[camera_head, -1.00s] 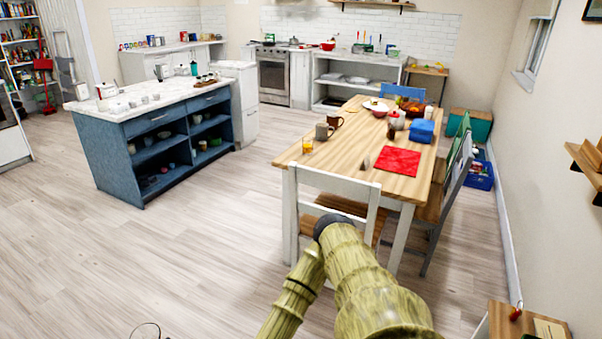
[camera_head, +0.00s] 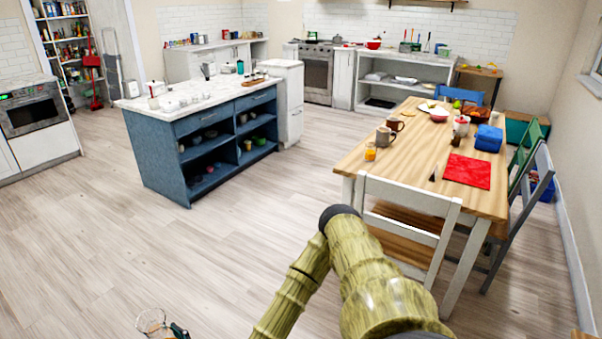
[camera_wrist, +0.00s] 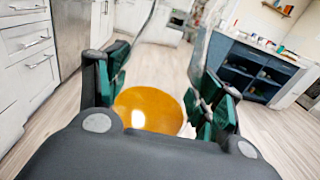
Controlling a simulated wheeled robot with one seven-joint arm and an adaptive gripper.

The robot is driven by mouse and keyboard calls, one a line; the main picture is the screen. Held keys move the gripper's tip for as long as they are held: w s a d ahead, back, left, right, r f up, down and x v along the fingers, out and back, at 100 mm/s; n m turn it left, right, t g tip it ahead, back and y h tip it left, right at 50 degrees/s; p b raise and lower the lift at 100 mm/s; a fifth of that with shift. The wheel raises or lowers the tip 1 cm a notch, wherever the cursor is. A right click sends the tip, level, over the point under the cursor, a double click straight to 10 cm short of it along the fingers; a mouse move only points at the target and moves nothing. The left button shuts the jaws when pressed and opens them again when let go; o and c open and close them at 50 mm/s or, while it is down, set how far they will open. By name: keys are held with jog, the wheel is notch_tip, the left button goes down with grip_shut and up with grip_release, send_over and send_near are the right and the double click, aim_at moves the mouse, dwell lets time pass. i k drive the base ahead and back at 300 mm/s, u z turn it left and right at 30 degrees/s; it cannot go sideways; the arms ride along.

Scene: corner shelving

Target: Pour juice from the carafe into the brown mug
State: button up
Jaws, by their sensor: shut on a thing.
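My gripper (camera_wrist: 160,88) is shut on the glass carafe (camera_wrist: 150,108), whose orange juice shows between the green finger pads in the wrist view. In the head view, the carafe's clear rim (camera_head: 151,321) and part of my gripper (camera_head: 179,331) show at the bottom edge, over the floor and well apart from the table. The brown mug (camera_head: 396,124) stands upright on the wooden table's left side. A grey-brown mug (camera_head: 384,137) stands just in front of it. The inside of both mugs is hard to see.
The wooden table (camera_head: 400,165) also holds a small glass of orange liquid (camera_head: 370,153), a red cloth (camera_head: 467,171) and a blue container (camera_head: 489,138). A white chair (camera_head: 408,217) stands at its near end. A blue island (camera_head: 160,160) is left. Floor between is clear.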

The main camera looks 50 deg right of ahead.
aim_at(393, 123)
jog(key=z, duration=0.05)
jog(key=i, duration=1.6)
jog(key=z, duration=0.6)
jog(key=i, duration=0.75)
jog(key=z, duration=0.85)
jog(key=i, duration=0.4)
jog(key=z, duration=0.95)
jog(key=i, duration=0.55)
jog(key=z, duration=0.45)
